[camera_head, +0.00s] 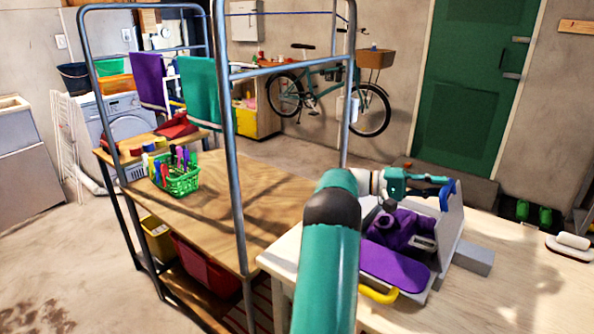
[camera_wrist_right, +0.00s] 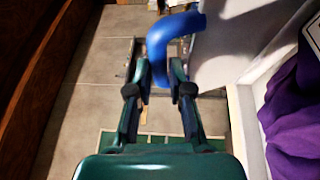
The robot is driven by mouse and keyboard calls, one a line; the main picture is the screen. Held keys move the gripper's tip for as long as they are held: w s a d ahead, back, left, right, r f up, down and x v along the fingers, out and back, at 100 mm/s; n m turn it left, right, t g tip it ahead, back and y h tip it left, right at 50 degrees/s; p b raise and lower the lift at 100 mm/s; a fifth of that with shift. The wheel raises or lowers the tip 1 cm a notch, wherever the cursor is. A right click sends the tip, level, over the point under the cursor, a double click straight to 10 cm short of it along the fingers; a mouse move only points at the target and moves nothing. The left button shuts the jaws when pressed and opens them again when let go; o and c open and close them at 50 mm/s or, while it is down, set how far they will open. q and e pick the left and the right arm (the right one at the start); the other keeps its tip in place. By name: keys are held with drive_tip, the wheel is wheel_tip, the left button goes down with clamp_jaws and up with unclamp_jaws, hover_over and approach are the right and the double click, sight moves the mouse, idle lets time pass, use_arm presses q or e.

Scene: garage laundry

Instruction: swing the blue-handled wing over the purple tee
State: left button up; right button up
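The folding board lies on the pale table, with the purple tee (camera_head: 400,228) spread and bunched on it. The grey wing (camera_head: 452,225) stands steeply raised at the board's right side. Its blue handle (camera_head: 449,194) is at the wing's top edge and also shows in the right wrist view (camera_wrist_right: 158,45). My right gripper (camera_head: 432,186) is at this handle; in the wrist view its fingers (camera_wrist_right: 160,75) close in on both sides of the blue bar. My arm hides part of the board's left side. My left gripper is out of view.
A yellow handle (camera_head: 379,294) sticks out at the board's near edge. A grey block (camera_head: 474,259) lies right of the wing. A metal-framed wooden bench (camera_head: 215,215) with a green basket (camera_head: 183,180) stands left. The pale table's right side is largely clear.

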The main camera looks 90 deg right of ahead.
drive_tip(key=shift+o, duration=0.8)
drive_tip(key=shift+s+f, duration=0.1)
drive_tip(key=shift+f, duration=0.85)
drive_tip(key=shift+t, duration=0.3)
drive_tip(key=shift+r, duration=0.1)
drive_tip(key=w+d, duration=0.2)
drive_tip(key=w, duration=1)
drive_tip(key=shift+d, duration=0.1)
